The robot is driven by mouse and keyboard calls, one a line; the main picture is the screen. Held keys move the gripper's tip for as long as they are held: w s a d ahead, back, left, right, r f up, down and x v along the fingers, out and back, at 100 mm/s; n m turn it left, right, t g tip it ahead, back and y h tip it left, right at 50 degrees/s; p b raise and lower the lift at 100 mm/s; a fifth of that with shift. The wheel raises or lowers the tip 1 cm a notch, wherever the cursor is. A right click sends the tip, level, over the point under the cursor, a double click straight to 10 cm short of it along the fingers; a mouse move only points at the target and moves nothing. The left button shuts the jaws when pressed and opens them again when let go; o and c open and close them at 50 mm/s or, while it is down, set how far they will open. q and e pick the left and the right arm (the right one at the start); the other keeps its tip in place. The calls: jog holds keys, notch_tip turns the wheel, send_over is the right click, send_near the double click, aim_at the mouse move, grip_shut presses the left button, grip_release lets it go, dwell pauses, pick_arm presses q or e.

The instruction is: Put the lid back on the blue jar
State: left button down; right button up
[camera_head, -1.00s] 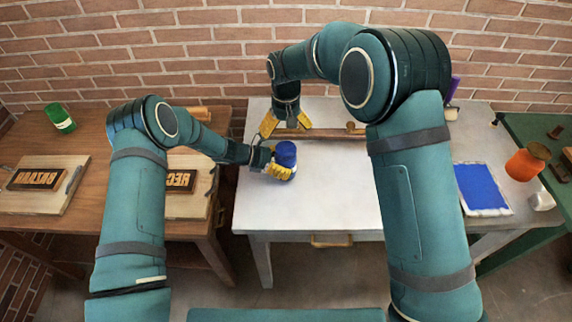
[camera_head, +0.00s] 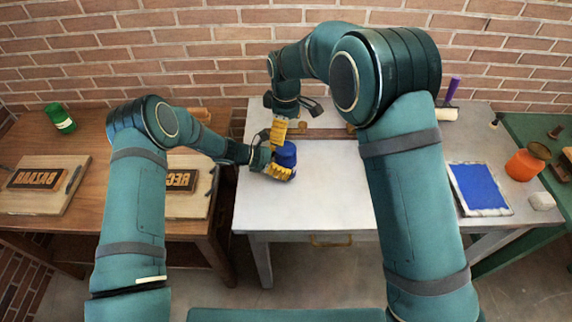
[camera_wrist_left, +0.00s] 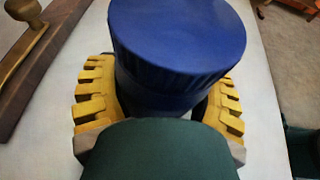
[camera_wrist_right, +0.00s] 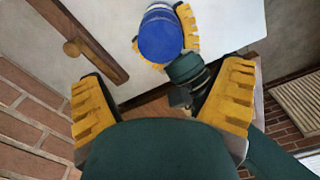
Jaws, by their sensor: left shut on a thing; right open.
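The blue jar (camera_wrist_left: 150,100) stands on the pale table (camera_head: 330,200), near its left side. A dark blue lid (camera_head: 286,150) with a ribbed rim sits on top of it; the lid also shows in the left wrist view (camera_wrist_left: 178,35) and the right wrist view (camera_wrist_right: 160,38). Whether it is fully tightened I cannot tell. My left gripper (camera_head: 278,171) is shut around the jar's body from the left, below the lid, hiding much of the body. My right gripper (camera_head: 279,131) is open and empty, just behind and above the jar, its fingers apart in its wrist view (camera_wrist_right: 163,88).
A dark wooden bar with brass knobs (camera_head: 322,133) lies behind the jar. A blue-inked slab (camera_head: 480,188) and a purple-handled roller (camera_head: 449,104) are on the right. The front middle is clear.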

aim_at(286, 148)
jog(key=shift+f, duration=4)
jog(key=c, duration=1.3)
jog(key=shift+c, duration=0.2)
jog(key=m, duration=0.3)
jog(key=o, duration=1.3)
jog(key=shift+c, duration=0.2)
